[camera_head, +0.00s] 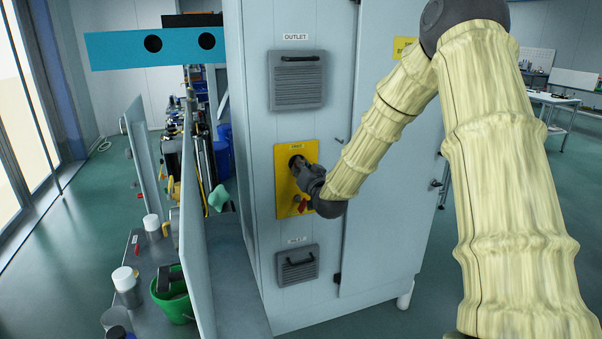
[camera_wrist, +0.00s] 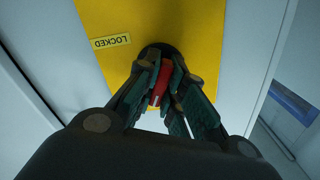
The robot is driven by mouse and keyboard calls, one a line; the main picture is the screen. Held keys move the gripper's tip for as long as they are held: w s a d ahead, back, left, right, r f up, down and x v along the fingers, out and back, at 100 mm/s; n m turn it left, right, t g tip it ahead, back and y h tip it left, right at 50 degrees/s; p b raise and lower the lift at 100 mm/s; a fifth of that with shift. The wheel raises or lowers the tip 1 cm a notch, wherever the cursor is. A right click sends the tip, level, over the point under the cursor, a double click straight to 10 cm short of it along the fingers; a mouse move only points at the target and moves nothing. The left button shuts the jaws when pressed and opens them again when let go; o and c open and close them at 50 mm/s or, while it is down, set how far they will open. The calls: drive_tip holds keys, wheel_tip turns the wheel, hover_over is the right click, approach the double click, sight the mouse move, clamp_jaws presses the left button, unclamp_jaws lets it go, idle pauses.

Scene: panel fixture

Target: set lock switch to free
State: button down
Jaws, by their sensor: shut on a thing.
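The yellow panel (camera_head: 284,195) is on the front of a tall light-grey cabinet, and it fills the upper wrist view (camera_wrist: 195,22). My gripper (camera_head: 298,166) is up against the upper part of the panel. In the wrist view my gripper (camera_wrist: 160,88) has its fingers closed around a red switch handle (camera_wrist: 158,84) on a dark round base. A label reading LOCKED (camera_wrist: 110,41) shows upside down beside it. The fingers hide part of the handle and base. No FREE label can be made out.
An OUTLET vent (camera_head: 297,80) is above the panel and a smaller vent (camera_head: 297,265) below. A red part (camera_head: 304,206) shows low on the panel, partly by my wrist. An open cabinet door (camera_head: 194,230) and shelves with containers stand at left.

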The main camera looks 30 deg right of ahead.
drive_tip(key=n+b, duration=0.1)
drive_tip(key=n, duration=0.1)
drive_tip(key=n+b, duration=0.1)
drive_tip(key=n, duration=0.1)
drive_tip(key=shift+f+n, duration=0.2)
drive_tip(key=shift+n, duration=0.2)
idle(0.4)
drive_tip(key=c, duration=1.5)
unclamp_jaws()
drive_tip(key=shift+r, duration=0.1)
drive_tip(key=shift+s, duration=0.15)
drive_tip(key=v, duration=1.1)
drive_tip(key=shift+s, duration=0.4)
drive_tip(key=shift+a, duration=0.1)
